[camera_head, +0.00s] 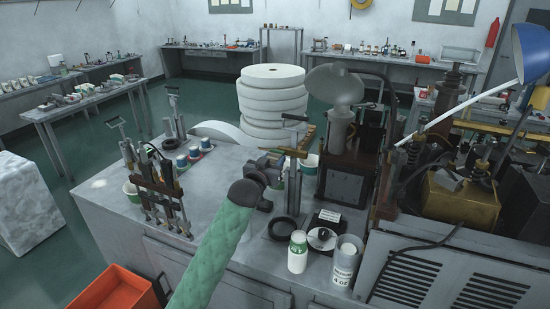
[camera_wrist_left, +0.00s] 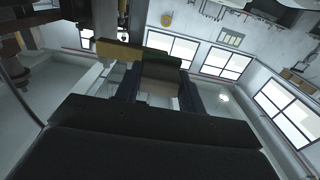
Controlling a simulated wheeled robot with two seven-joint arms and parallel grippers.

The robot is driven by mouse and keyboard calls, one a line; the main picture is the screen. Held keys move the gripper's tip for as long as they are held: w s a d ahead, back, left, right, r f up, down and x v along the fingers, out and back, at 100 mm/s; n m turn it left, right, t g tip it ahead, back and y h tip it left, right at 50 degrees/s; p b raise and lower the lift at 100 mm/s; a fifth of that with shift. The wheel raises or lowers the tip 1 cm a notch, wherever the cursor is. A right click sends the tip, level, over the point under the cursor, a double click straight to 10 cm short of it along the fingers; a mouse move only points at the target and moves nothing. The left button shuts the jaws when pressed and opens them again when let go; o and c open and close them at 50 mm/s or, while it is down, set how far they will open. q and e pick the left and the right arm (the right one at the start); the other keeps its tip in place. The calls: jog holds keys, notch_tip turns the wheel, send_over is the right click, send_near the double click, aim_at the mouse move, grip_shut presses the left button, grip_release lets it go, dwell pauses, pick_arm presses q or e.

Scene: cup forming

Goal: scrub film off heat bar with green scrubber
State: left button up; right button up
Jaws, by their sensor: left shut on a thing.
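My left gripper (camera_head: 270,178) reaches in at the end of my green-sleeved arm, over the grey bench beside an upright post. In the left wrist view its fingers (camera_wrist_left: 160,92) are shut on a dark green block, which looks like the scrubber (camera_wrist_left: 162,68). A tan bar (camera_wrist_left: 120,50) lies against or just beyond the block's left side; I cannot tell if they touch. In the head view a tan bar (camera_head: 286,152) also crosses just above the gripper, possibly the heat bar. The film cannot be made out. The scrubber is hidden in the head view. My right gripper is not in view.
A T-handled rack (camera_head: 158,185) and several small cups (camera_head: 194,153) stand on the left. A white bottle (camera_head: 297,252) and clear tub (camera_head: 344,262) are near the front edge. A dark press (camera_head: 342,175) stands right. White rolls (camera_head: 273,100) are stacked behind.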

pick_arm(q)
jog(key=shift+p+v, duration=0.45)
jog(key=shift+v, duration=1.7)
jog(key=v, duration=0.3)
jog(key=shift+d+r+p, duration=0.1)
jog(key=shift+p, duration=0.3)
